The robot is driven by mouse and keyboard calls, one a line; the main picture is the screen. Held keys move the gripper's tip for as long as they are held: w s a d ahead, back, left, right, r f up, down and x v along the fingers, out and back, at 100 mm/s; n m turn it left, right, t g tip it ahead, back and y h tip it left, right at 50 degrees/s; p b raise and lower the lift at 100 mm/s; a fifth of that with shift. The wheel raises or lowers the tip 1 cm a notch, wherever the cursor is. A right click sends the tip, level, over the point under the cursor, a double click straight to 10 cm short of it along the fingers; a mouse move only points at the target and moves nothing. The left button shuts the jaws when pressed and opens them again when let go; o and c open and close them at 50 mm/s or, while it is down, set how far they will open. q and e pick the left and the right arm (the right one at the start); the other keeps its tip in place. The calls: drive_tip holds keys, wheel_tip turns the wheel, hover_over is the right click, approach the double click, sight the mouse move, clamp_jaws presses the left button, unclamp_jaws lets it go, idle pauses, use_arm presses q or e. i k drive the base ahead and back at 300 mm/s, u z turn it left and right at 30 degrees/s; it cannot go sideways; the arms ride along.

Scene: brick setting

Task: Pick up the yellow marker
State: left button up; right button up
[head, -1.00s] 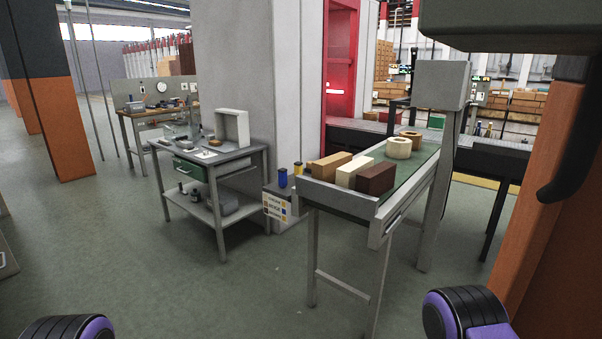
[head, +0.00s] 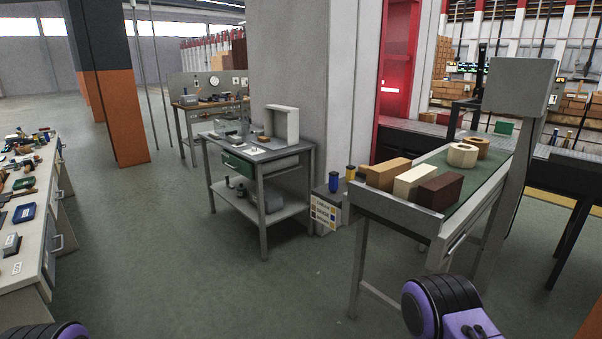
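I cannot make out a yellow marker for certain. A small yellow item (head: 350,172) stands beside a blue item (head: 333,183) on a low grey box by the pillar; it is too small to tell what it is. The crowded workbench (head: 35,255) at the left edge holds many small tools and parts, too small to identify one by one. Only black and purple parts of my arms show at the bottom edge. Neither gripper's fingertips are in view.
A grey table (head: 262,155) with a green drawer stands by the concrete pillar (head: 290,70). A conveyor stand (head: 400,215) with brown and cream blocks (head: 415,182) is at right. An orange and black column (head: 123,115) stands back left. The floor between is clear.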

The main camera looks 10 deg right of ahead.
sight(350, 174)
drive_tip(key=u, duration=0.6)
drive_tip(key=i, duration=0.95)
drive_tip(key=u, duration=0.4)
drive_tip(key=i, duration=0.85)
drive_tip(key=z, duration=0.9)
drive_tip(key=i, duration=0.8)
drive_tip(key=z, duration=0.85)
